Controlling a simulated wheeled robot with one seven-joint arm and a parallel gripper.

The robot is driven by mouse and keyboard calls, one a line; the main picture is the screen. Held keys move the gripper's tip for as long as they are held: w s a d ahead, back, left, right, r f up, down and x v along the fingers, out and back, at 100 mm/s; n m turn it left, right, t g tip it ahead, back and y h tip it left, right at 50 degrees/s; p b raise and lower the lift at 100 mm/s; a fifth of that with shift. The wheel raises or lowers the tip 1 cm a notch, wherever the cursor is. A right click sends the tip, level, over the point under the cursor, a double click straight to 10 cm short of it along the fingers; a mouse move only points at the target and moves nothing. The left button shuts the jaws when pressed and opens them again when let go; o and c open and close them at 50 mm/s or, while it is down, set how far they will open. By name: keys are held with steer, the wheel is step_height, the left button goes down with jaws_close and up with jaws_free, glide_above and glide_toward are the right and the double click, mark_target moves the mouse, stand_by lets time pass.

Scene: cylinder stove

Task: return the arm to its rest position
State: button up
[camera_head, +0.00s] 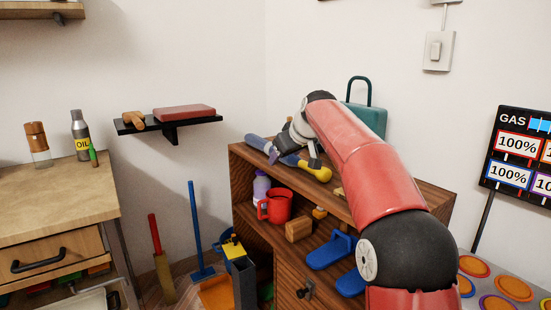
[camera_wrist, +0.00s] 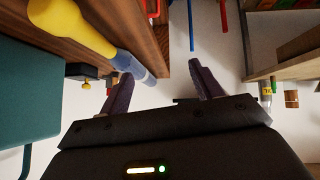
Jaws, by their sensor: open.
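My red and black arm reaches from the lower right over the brown wooden shelf unit (camera_head: 440,203). My gripper (camera_head: 294,158) is at the left end of the unit's top, close to a tool with a yellow handle (camera_head: 318,172) and a grey-blue end. The yellow and blue tool (camera_wrist: 75,25) lies on the wooden top beside the left finger. I cannot tell whether that finger touches it.
A teal case (camera_head: 367,119) stands on the unit behind my arm. A red mug (camera_head: 275,206) and blue sandals (camera_head: 331,251) are on the shelf below. A small black wall shelf (camera_head: 168,124) and a wooden table (camera_head: 60,195) are at left.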

steer(key=s+d+f+m+g+h, duration=0.15)
steer(key=s+d, duration=0.25)
steer(key=s, duration=0.7)
steer(key=s+d+f+m+h, duration=0.1)
steer(key=s+d+m, duration=0.15)
steer(key=s, duration=0.85)
steer(key=s+d+f+m, duration=0.1)
steer(key=s+d+f, duration=0.2)
steer(key=s+f, duration=0.4)
steer(key=s+d+f+m+g+h, duration=0.1)
steer(key=s+d+f+m, duration=0.1)
steer(key=s+f, duration=0.6)
steer(key=s+d, duration=0.1)
steer(key=s, duration=0.5)
steer(key=shift+s+f, duration=0.15)
steer(key=shift+s, duration=0.25)
